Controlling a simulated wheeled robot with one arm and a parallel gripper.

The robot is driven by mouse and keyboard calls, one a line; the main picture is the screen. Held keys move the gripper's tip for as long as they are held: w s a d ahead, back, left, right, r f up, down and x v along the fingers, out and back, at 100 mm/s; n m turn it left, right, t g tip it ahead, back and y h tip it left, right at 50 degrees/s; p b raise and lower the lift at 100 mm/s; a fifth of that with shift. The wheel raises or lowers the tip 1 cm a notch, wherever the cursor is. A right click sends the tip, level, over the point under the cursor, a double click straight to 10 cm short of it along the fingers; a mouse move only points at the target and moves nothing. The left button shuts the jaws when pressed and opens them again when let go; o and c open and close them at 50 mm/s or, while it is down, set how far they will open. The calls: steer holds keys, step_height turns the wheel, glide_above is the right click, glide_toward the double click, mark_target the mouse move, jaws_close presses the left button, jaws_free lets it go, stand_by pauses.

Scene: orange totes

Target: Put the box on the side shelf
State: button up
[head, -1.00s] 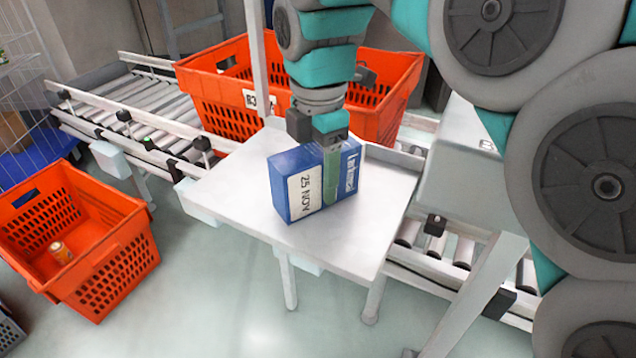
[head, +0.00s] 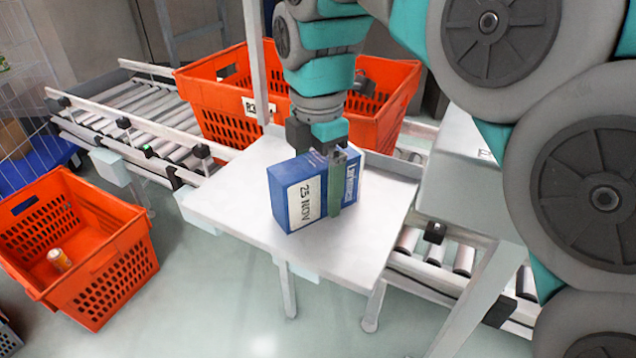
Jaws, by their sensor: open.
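The blue box (head: 283,206) with a white "25 NOV" label stands upright on the white side shelf (head: 235,199). My gripper (head: 333,188) is directly above the box and points down. Its jaws are open, with a green finger in front of the box's near face beside the label. The other finger is hidden behind the box. I cannot tell whether the visible finger touches the box.
An orange tote (head: 228,129) sits on the roller conveyor (head: 150,100) behind the shelf. Another orange tote (head: 110,278) with a small can (head: 59,260) in it stands at lower left. A white post (head: 256,60) rises at the shelf's back edge.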

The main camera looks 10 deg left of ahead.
mark_target(318, 159)
steer(key=shift+r+p, duration=0.35)
steer(key=shift+r, duration=3.4)
